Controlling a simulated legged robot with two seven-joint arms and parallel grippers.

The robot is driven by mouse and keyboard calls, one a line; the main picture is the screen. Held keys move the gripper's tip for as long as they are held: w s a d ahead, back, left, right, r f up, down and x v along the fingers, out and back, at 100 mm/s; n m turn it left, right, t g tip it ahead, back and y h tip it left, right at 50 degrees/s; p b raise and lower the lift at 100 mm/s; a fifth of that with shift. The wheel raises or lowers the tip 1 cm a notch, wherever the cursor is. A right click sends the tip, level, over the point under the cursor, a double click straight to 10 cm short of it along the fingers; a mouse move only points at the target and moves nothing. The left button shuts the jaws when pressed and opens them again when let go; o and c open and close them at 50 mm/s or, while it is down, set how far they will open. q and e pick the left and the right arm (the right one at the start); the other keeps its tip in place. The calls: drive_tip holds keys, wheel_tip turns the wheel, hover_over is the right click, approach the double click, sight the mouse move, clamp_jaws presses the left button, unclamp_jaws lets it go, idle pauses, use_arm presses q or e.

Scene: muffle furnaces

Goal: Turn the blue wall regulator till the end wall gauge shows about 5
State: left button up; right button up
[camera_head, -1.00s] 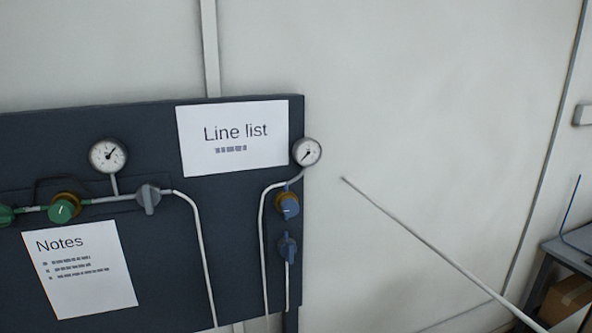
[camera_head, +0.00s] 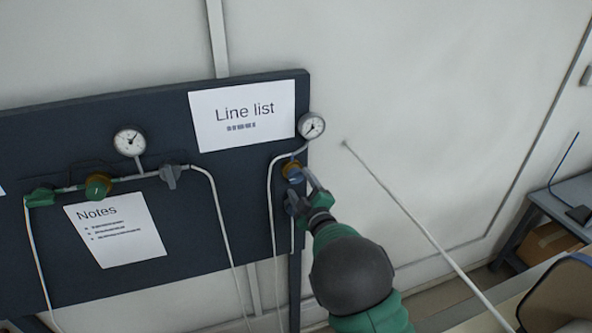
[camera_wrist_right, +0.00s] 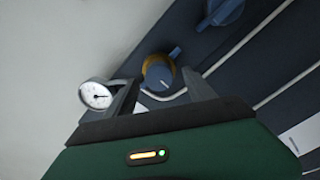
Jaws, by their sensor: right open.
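The blue wall regulator (camera_wrist_right: 158,73) is a round blue knob with a pale mark and a brass-coloured collar. The arm reaches up from the lower right in the head view (camera_head: 306,188). The end wall gauge (camera_head: 311,125), small, round and white, sits above the regulator; it also shows in the wrist view (camera_wrist_right: 97,95). Its numbers are too small to read.
A blue valve (camera_wrist_right: 222,10) sits close to the regulator on the dark panel (camera_head: 60,135). Further left are another gauge (camera_head: 129,141), a green regulator (camera_head: 98,187) and a grey valve (camera_head: 172,174). Pale pipes run down the panel.

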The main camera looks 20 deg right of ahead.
sight(297, 179)
drive_tip(key=shift+w+p, duration=0.5)
drive_tip(key=shift+w, duration=1.35)
drive_tip(key=c, duration=1.4)
